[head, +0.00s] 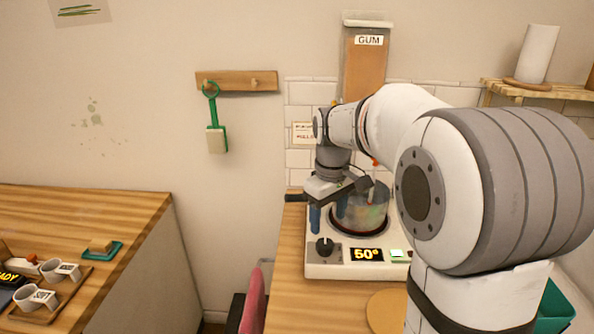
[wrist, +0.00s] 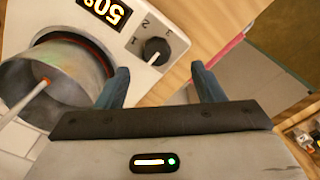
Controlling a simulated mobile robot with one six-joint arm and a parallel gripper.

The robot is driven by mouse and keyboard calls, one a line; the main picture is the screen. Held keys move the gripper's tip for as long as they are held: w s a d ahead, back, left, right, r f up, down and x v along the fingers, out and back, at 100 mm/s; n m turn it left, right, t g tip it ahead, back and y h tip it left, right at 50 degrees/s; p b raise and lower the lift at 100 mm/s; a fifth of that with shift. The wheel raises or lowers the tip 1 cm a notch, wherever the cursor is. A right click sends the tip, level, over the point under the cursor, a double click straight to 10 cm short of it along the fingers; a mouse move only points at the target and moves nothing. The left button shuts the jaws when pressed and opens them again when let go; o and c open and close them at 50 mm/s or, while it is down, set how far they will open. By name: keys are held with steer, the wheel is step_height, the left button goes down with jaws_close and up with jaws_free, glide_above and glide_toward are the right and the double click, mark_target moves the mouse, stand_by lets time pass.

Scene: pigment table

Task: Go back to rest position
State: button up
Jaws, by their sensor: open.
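My gripper (head: 327,217) hangs at the front left of a white hot plate (head: 337,264) in the head view. Its two blue fingers are apart with nothing between them. The wrist view also shows the open gripper (wrist: 160,88), with the plate's dark knob (wrist: 157,51) just past the fingers. A glass or metal pot (head: 365,210) with smeared sides stands on the plate, with a thin stick in it. It also shows at the left of the wrist view (wrist: 70,72). The plate's display (head: 367,254) reads 50°. My arm hides part of the counter.
A GUM dispenser (head: 365,66) hangs on the wall behind. A round wooden board (head: 386,311) lies on the counter in front. A pink chair (head: 253,301) stands at the counter's left edge. A tray (head: 50,312) with white cups is on the left table. A floor gap separates the two.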

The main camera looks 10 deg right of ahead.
steer(key=s+f+m+t, duration=0.1)
steer(key=s+f+m, duration=0.1)
steer(key=s, duration=0.8)
steer(key=s+f+m+t, duration=0.1)
steer(key=s+m, duration=0.3)
steer(key=s, duration=0.6)
steer(key=shift+s+f, duration=0.3)
steer(key=shift+f, duration=0.35)
